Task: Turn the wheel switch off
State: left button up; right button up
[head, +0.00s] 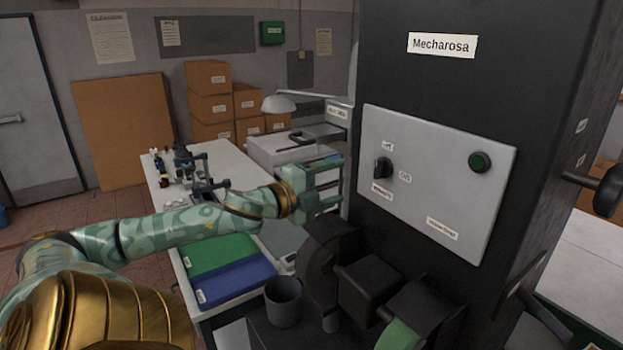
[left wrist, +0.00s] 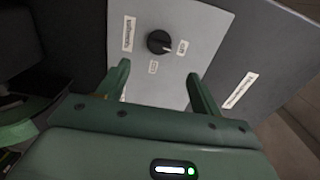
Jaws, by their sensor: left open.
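The wheel switch (head: 383,167) is a small black rotary knob on a light grey panel (head: 440,165). Small white labels sit above, right of and below it; the one at the right seems to read ON. In the left wrist view the knob (left wrist: 158,41) lies ahead of my fingers. A pale mark on it seems to face the label at its right, but I cannot tell its setting surely. My left gripper (head: 338,182) is open and empty, left of the panel and apart from the knob. Its fingertips (left wrist: 158,72) straddle the knob's line. My right gripper is not in view.
A green button (head: 479,162) is on the same panel, on the black Mecharosa machine (head: 390,60). Dark machine parts (head: 368,285) and a grey cup (head: 284,300) stand below. Green and blue trays (head: 235,287) lie on the table at the left. A black handle (head: 608,190) juts out right.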

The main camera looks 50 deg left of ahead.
pick_arm(q)
jog(key=s, duration=0.5)
jog(key=shift+a, duration=0.2)
jog(key=shift+f, duration=0.1)
